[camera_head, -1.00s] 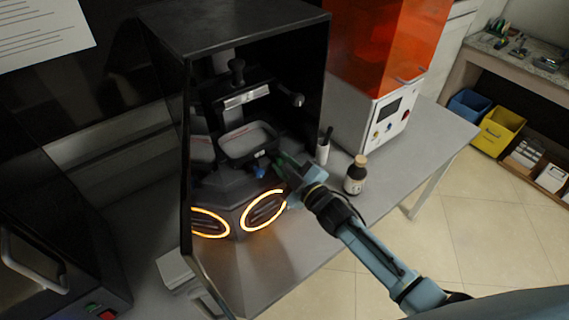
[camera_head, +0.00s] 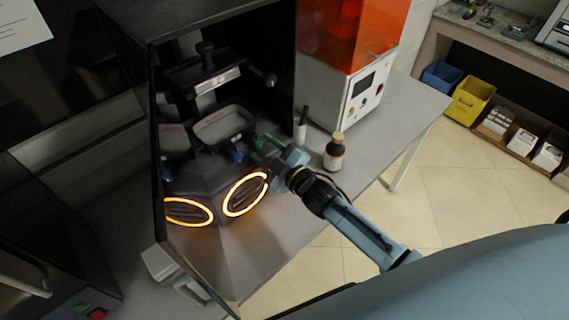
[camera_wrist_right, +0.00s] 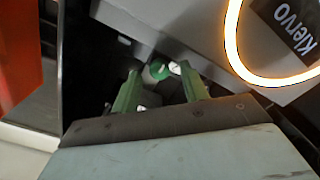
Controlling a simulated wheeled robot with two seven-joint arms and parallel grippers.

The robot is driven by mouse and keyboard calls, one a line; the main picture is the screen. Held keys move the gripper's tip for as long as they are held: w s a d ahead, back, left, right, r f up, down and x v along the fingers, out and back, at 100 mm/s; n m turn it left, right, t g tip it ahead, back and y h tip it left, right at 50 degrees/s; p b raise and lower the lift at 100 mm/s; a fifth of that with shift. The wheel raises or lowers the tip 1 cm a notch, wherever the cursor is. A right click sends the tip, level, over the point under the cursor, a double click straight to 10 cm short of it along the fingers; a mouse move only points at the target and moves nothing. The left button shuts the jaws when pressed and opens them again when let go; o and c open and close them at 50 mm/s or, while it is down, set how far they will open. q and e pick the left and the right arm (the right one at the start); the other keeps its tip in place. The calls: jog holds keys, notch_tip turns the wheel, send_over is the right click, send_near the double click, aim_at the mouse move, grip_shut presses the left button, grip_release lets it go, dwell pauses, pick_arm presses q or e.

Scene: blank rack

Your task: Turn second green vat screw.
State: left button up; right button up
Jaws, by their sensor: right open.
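The dark printer (camera_head: 210,165) stands in an open black enclosure, with a shallow grey vat (camera_head: 222,125) on its deck. A green screw (camera_wrist_right: 158,70) shows in the right wrist view, just ahead of and between my fingertips. A pale round spot beside it is too small to identify. My right gripper (camera_head: 260,150) is open at the vat's right front corner; its green fingers (camera_wrist_right: 160,88) straddle the line to the screw. I cannot tell whether they touch it. In the head view the gripper hides this screw. A blue knob (camera_head: 237,156) shows at the vat's front. My left gripper is out of view.
A brown bottle (camera_head: 334,155) and a small white container (camera_head: 300,130) stand right of my right gripper. An orange-hooded machine (camera_head: 350,50) stands behind them. The enclosure's side wall (camera_head: 285,60) is close to the gripper. The grey table (camera_head: 270,235) is clear in front.

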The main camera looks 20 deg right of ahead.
jog(key=v, duration=1.2)
